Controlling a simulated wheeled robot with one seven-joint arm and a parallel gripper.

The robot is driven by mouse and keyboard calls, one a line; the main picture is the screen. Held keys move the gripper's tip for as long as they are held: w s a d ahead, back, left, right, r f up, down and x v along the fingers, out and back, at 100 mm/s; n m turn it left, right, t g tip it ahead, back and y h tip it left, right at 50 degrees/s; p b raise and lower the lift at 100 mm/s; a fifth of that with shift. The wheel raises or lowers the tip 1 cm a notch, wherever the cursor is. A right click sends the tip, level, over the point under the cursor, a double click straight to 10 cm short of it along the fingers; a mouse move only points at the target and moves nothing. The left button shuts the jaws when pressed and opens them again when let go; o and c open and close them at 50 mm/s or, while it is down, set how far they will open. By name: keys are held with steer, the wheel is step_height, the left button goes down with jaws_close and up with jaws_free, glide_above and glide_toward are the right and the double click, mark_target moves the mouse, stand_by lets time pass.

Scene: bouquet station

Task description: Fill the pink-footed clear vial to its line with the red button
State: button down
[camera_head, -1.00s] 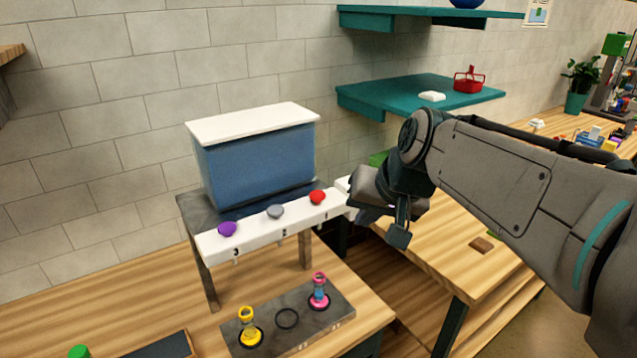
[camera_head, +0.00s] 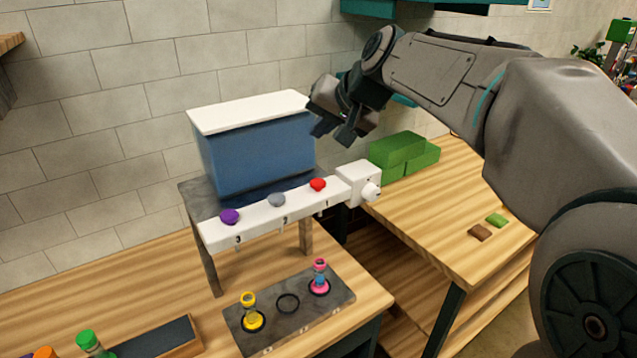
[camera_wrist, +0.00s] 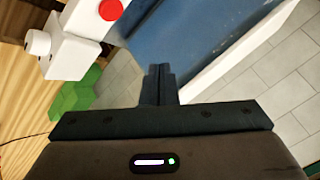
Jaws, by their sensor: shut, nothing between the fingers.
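The red button (camera_head: 318,185) sits at the right end of the white dispenser bar (camera_head: 262,223), above the mark 1. It also shows at the top of the wrist view (camera_wrist: 111,9). The clear vial with pink foot and pink rim (camera_head: 320,279) stands upright in the right ring of the grey tray below the bar. Some blue shows inside it; its line is too small to make out. My gripper (camera_head: 331,128) is shut and empty, in front of the blue tank's upper right, above the red button. Its shut fingers (camera_wrist: 158,84) show in the wrist view.
A grey button (camera_head: 276,200) and a purple button (camera_head: 230,216) share the bar. A yellow vial (camera_head: 250,314) stands in the tray's left ring; the middle ring (camera_head: 288,303) is empty. A white knob box (camera_head: 358,182) and green blocks (camera_head: 402,155) are at right.

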mark_target(321, 185)
step_height(321, 185, down, 8)
steer(key=b, duration=0.6)
steer(key=shift+f, duration=0.15)
stand_by(1.6)
steer(key=shift+f+b, duration=0.4)
steer(key=shift+b, duration=0.15)
steer(key=shift+f+b, duration=0.55)
steer(key=shift+f, duration=0.05)
stand_by(0.5)
steer(key=shift+r, duration=0.1)
steer(key=shift+r+p, duration=0.7)
steer(key=shift+r, duration=0.2)
steer(key=shift+r, duration=0.15)
steer(key=shift+r+p, duration=1.9)
steer(key=shift+r, duration=0.5)
